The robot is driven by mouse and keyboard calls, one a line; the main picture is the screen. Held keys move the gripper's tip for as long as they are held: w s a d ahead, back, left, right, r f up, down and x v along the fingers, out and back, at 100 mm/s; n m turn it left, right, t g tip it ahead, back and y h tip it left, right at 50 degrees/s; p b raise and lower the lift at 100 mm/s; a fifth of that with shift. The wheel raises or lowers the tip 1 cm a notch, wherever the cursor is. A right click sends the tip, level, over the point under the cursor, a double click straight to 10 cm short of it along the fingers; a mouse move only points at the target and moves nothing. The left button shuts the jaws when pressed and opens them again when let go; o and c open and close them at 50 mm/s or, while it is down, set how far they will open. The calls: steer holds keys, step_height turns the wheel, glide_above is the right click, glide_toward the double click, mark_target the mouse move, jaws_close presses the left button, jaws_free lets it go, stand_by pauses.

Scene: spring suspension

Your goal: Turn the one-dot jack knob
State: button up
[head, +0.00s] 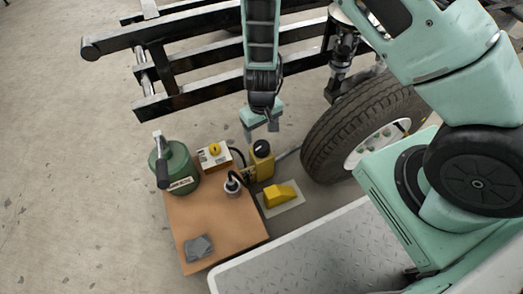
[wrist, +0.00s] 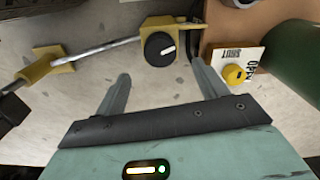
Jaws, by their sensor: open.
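A black round knob with a white line on its face (wrist: 160,46) sits on a yellow jack body (wrist: 147,23) in the wrist view. It also shows in the head view (head: 261,146) on the yellow block. A yellow knob (wrist: 234,74) sits on a white plate lettered OPEN and SHUT (wrist: 248,56), to the right in the wrist view. I cannot make out a one-dot mark on the jack. My gripper (wrist: 160,72) is open and empty. Its fingers point toward the black knob, which lies beyond the fingertips and between them in the picture; they are apart from it.
The tyre (head: 359,120) and the black frame (head: 190,100) stand close by. Open floor (head: 70,190) is at left.

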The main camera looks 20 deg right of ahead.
mark_target(262, 146)
step_height(262, 146, down, 9)
steer(key=b, duration=0.4)
steer(key=shift+r, duration=0.1)
steer(key=c, duration=1)
